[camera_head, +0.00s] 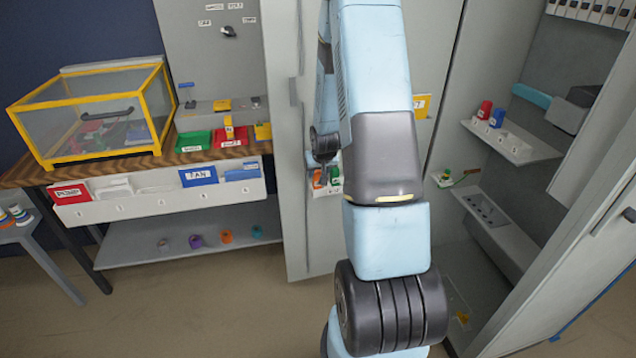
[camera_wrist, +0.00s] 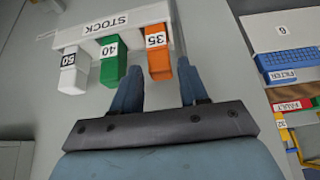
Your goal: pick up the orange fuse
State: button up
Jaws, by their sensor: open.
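In the wrist view, the orange fuse (camera_wrist: 159,63), marked 35, sits at the right end of a white rack (camera_wrist: 115,20) marked STOCK. A green fuse (camera_wrist: 112,66) marked 40 and a white fuse (camera_wrist: 74,72) marked 50 sit to its left. My gripper (camera_wrist: 158,68) is open, its two fingers apart on either side of the orange fuse's lower end in the picture. In the head view, the rack (camera_head: 326,188) is small and partly hidden by my arm.
The rack is on a grey cabinet door (camera_head: 288,130). A bench at left holds a yellow-framed clear case (camera_head: 92,112), a green tray (camera_head: 193,142) and a red tray (camera_head: 232,139). An open cabinet at right has a shelf (camera_head: 530,150) with red and blue pieces.

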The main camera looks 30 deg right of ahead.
aim_at(316, 175)
jog(key=shift+w+x, duration=0.25)
jog(key=shift+x, duration=2.85)
jog(key=shift+d+r, duration=0.15)
jog(key=shift+r, duration=0.1)
jog(key=c, duration=0.6)
jog(key=shift+c, duration=0.3)
jog(key=shift+r, duration=0.1)
